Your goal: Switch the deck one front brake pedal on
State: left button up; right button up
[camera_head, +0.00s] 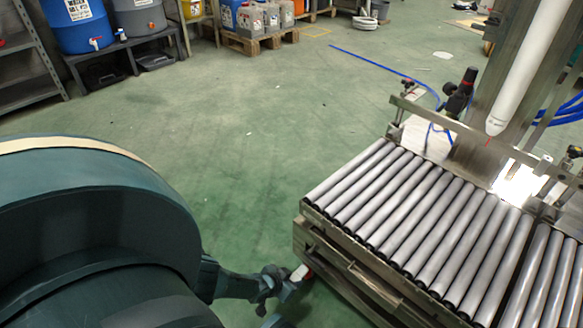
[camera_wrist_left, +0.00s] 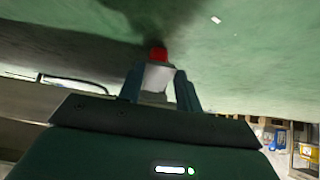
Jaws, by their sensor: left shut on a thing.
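The deck one front brake pedal (camera_head: 299,272) appears as a small white piece with a red end, low beside the near left corner of the roller deck (camera_head: 372,268). My left gripper (camera_head: 287,284) is at this corner, shut on the white part. In the left wrist view the pedal (camera_wrist_left: 158,73) sits between the two fingers of the left gripper (camera_wrist_left: 160,88), its red end pointing away from the palm. Where the pedal joins the deck frame is hard to make out. My right gripper is not in view.
The deck's metal frame and rollers (camera_head: 420,220) fill the right side. A steel column with a white tube (camera_head: 525,70) stands behind them. A blue hose (camera_head: 375,63) lies on the floor. Drums (camera_head: 75,25) and shelving are at the back left. The middle green floor is clear.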

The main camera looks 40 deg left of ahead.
pick_arm(q)
jog(key=shift+s+d, duration=0.1)
jog(key=shift+d, duration=0.1)
jog(key=o, duration=1)
jog(key=shift+a, duration=0.2)
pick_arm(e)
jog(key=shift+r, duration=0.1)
pick_arm(q)
jog(key=shift+s+r+p, duration=0.15)
jog(key=shift+r+p, duration=0.15)
jog(key=shift+p, duration=0.05)
jog(key=shift+p+v, duration=5.35)
jog(key=shift+v, duration=0.9)
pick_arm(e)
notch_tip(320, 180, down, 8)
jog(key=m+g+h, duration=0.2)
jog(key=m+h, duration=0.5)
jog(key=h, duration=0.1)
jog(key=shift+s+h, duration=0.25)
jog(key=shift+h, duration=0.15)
pick_arm(q)
jog(key=shift+s+f, duration=0.1)
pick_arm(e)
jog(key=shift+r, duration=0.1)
